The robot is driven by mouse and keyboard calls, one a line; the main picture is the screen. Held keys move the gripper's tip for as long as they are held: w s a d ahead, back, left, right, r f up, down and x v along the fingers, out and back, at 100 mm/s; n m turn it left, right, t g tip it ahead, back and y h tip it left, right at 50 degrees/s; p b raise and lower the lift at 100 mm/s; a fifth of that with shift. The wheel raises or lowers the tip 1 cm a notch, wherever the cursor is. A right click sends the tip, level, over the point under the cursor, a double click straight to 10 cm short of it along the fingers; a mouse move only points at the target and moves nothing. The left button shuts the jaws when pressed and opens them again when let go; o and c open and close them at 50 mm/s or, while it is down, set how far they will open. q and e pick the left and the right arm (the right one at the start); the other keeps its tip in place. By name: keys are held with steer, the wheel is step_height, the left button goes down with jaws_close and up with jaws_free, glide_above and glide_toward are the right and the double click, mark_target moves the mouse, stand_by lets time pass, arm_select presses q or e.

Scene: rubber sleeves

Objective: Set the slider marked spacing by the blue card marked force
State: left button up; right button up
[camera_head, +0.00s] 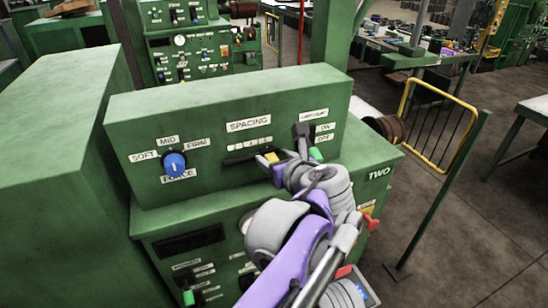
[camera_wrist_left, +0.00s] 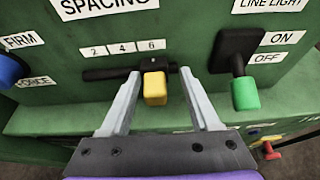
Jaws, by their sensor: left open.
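The slider marked SPACING has a yellow knob (camera_wrist_left: 155,88) on a dark slot, below the label 6 at the right of labels 2, 4 and 6. In the head view the yellow knob (camera_head: 271,157) is partly hidden by my gripper. My left gripper (camera_wrist_left: 159,73) is open, one finger on each side of the knob; I cannot tell if they touch it. Its tips also show in the head view (camera_head: 276,162). A blue round knob (camera_head: 175,164) sits above a FORCE label, among SOFT, MID and FIRM labels. I see no blue card there. My right gripper is not in view.
Right of the slider, a black lever with a green tip (camera_wrist_left: 245,93) hangs down near OFF, close to my right finger. A red handle (camera_head: 370,222) sticks out below. A green cabinet (camera_head: 60,140) stands left; a yellow-framed fence (camera_head: 440,120) stands right.

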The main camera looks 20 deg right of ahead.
arm_select(q)
steer(key=v, duration=1)
steer(key=shift+s+r+b, duration=0.25)
steer(key=shift+s+b, duration=0.1)
steer(key=shift+f, duration=0.1)
